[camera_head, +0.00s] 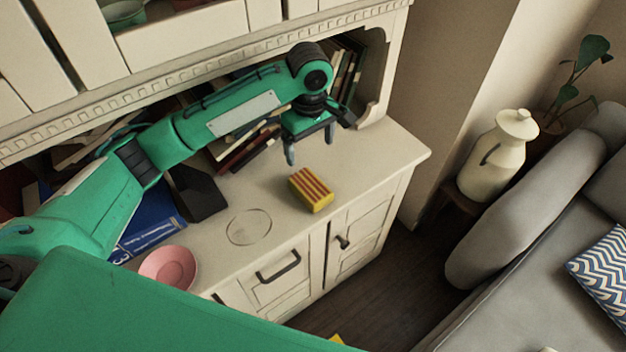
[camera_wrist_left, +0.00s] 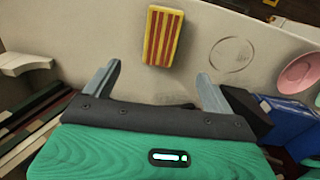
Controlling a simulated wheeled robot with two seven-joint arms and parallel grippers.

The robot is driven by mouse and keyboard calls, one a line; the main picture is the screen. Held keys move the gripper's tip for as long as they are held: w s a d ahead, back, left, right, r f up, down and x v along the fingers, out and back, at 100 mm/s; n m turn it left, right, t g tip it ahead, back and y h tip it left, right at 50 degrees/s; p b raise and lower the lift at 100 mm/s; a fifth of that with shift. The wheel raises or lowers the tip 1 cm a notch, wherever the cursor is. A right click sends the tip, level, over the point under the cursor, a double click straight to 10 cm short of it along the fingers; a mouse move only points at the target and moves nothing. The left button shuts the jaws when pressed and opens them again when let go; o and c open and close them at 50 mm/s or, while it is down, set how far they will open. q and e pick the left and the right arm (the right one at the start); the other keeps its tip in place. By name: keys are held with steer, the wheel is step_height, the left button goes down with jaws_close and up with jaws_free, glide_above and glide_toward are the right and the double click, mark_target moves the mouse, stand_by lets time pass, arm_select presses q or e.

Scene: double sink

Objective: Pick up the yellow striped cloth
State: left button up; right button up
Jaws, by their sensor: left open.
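The yellow striped cloth (camera_head: 311,190) looks like a small folded block with red stripes. It lies on the cream cabinet top, near its front edge. It also shows in the left wrist view (camera_wrist_left: 163,36), beyond and between the two fingertips. My left gripper (camera_head: 311,150) is open and empty, above the cabinet top and behind the cloth, apart from it. Its fingers also show in the left wrist view (camera_wrist_left: 158,82), spread wide. My right gripper is not in view.
A pink bowl (camera_head: 168,267) and a clear round disc or glass (camera_head: 249,227) are left of the cloth. Books (camera_head: 240,146) stand behind, under the cabinet's upper part. A blue box (camera_head: 150,221) and a dark object (camera_head: 197,192) lie at left. The top right of the cloth is clear.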

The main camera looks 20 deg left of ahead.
arm_select(q)
glide_above(310, 184)
step_height(310, 184, down, 8)
steer(key=shift+r, duration=0.1)
steer(key=shift+f+p, duration=0.3)
steer(key=shift+f, duration=0.2)
step_height(310, 184, down, 4)
steer(key=shift+f+p, duration=0.2)
steer(key=shift+p, duration=0.15)
steer(key=shift+s+f, duration=0.1)
steer(key=c, duration=1.1)
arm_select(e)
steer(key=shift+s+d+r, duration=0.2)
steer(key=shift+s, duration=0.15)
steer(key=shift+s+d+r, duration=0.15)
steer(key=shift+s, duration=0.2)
